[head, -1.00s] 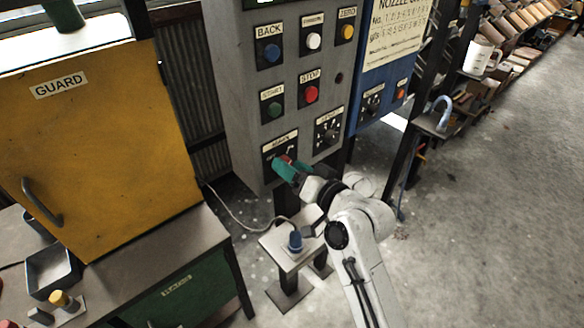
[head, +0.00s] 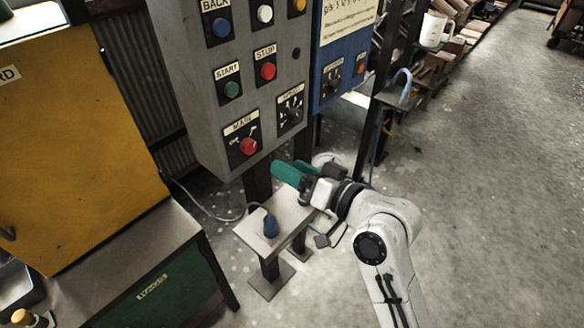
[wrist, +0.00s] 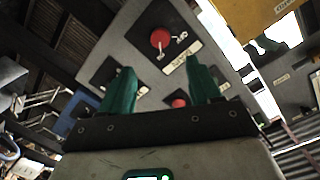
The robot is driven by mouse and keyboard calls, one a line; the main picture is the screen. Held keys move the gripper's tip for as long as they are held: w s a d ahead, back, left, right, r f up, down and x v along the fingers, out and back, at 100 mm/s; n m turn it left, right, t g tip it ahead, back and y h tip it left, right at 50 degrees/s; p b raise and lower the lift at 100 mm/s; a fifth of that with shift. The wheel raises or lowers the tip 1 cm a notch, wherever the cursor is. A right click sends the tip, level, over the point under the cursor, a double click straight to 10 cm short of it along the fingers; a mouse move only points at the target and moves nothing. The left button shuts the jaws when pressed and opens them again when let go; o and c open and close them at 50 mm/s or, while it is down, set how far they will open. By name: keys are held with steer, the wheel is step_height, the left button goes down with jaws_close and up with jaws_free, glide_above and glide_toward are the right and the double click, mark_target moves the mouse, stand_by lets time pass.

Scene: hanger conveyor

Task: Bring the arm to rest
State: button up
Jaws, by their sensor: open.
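My gripper (head: 284,172) is open and empty, with green fingers, just below and right of the grey control panel (head: 185,95) in the head view. The red MAIN knob (head: 248,146) sits at the panel's lower left, apart from the fingers. In the wrist view the two green fingers (wrist: 160,92) stand apart with nothing between them. The red MAIN knob (wrist: 161,39) shows beyond them there.
A small stand (head: 256,243) with a blue plug-like object (head: 270,226) is below my gripper. A yellow guard door (head: 75,150) and a bench (head: 120,262) are at left. A blue panel (head: 345,60) and a rack with a white mug (head: 433,28) are behind. The floor at right is clear.

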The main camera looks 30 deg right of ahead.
steer(key=s+f+n+g+h, duration=0.2)
steer(key=s+f+g, duration=0.75)
steer(key=f, duration=0.65)
steer(key=s+d+f+g+h, duration=0.1)
steer(key=s+d+f+g, duration=0.1)
steer(key=s, duration=0.7)
steer(key=s+d+f+n+g+h, duration=0.1)
steer(key=s+f, duration=0.4)
steer(key=s, duration=0.5)
steer(key=d+g+h, duration=0.1)
steer(key=g, duration=0.1)
steer(key=shift+d+g, duration=0.25)
steer(key=shift+g, duration=0.1)
